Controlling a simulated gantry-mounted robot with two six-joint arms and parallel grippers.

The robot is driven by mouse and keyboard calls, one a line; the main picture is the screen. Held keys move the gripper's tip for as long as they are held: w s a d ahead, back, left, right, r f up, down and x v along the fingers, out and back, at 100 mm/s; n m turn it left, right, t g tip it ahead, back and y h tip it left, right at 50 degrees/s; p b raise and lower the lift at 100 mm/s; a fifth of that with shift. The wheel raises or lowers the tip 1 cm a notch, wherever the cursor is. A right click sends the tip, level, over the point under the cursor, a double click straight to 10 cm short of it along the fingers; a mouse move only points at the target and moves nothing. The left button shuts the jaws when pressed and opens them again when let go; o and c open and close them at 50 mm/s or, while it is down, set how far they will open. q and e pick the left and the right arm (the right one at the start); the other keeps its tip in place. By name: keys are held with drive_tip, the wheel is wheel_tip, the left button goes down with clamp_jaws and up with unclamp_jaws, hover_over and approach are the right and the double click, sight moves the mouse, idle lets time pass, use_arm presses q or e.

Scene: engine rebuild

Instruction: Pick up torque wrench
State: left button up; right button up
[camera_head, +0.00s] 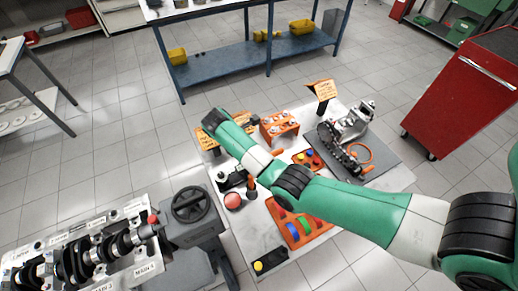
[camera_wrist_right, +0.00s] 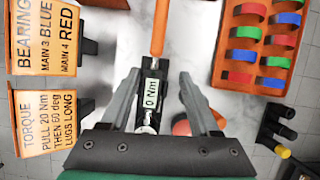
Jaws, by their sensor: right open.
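The torque wrench (camera_wrist_right: 151,88) lies on the pale work table in the right wrist view, with an orange handle (camera_wrist_right: 160,27) at the top and a dark body whose display reads 0 Nm. My right gripper (camera_wrist_right: 160,85) is open, one finger on each side of the wrench body, with visible gaps. I cannot tell how high the fingers are above the table. In the head view my right arm reaches over the table and hides much of this spot. My left gripper is not in view.
A red round part (camera_wrist_right: 182,126) sits close beside the right finger. An orange tray of coloured bearing shells (camera_wrist_right: 226,64) lies to the right. Orange signs (camera_wrist_right: 44,120) stand at left. The head view shows a crankshaft (camera_head: 72,262) at lower left and a red cabinet (camera_head: 462,95).

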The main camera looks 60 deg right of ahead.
drive_tip(key=shift+s+d+r+p, duration=0.2)
drive_tip(key=shift+s+d, duration=0.05)
drive_tip(key=shift+d, duration=0.15)
drive_tip(key=shift+s+d+r+p, duration=0.2)
drive_tip(key=shift+d, duration=0.4)
drive_tip(key=shift+m, duration=0.3)
drive_tip(key=b+x, duration=0.2)
drive_tip(key=x, duration=0.4)
drive_tip(key=shift+s+d+f, duration=0.1)
drive_tip(key=shift+s+f, duration=0.1)
drive_tip(key=shift+f, duration=0.05)
drive_tip(key=b+x, duration=0.2)
drive_tip(key=x, duration=0.3)
drive_tip(key=shift+w+d+f, duration=0.1)
clamp_jaws()
drive_tip(key=shift+w, duration=0.1)
